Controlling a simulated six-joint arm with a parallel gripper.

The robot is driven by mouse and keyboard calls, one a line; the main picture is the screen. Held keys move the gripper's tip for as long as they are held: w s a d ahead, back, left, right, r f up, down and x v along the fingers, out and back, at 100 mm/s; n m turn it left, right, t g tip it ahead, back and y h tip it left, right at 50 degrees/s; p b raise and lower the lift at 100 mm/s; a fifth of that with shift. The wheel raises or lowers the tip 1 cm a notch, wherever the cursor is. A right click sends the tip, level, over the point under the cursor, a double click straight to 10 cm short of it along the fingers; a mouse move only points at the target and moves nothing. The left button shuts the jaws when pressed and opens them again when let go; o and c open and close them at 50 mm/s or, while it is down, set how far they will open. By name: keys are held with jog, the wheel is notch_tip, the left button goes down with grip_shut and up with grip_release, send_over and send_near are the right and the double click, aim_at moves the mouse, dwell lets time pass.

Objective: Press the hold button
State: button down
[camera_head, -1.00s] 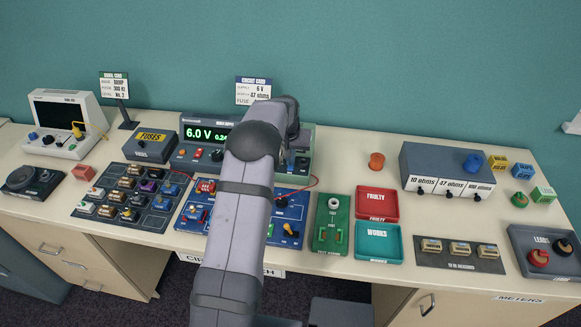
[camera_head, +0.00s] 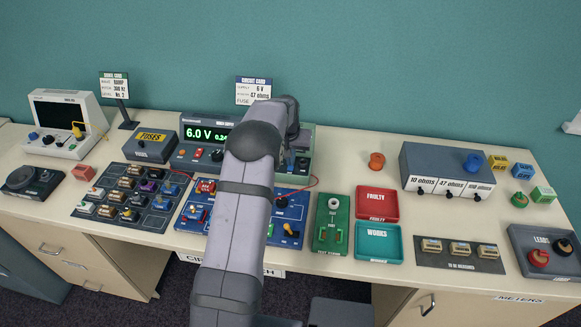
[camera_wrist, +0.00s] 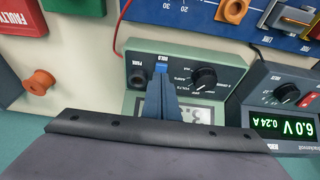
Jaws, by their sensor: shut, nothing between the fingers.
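The meter (camera_wrist: 140,52) is a grey-green box with a display, seen upside down in the wrist view. The fingers cover part of the meter's display. In the head view my arm hides much of the meter (camera_head: 307,140) and my gripper.
The power supply (camera_head: 187,153), reading 6.0 V, stands beside the meter. The blue circuit board (camera_head: 188,218) lies in front, with a red wire (camera_head: 312,184) close by. An orange spool (camera_head: 376,160) and the red FAULTY tray (camera_head: 377,217) are to the right.

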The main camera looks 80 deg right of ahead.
aim_at(290, 168)
jog(key=shift+f+b, duration=0.35)
jog(key=shift+f, duration=0.2)
dwell(0.6)
jog(key=shift+r, duration=0.1)
notch_tip(290, 168, up, 10)
jog(key=p, duration=0.7)
dwell(0.6)
dwell(0.3)
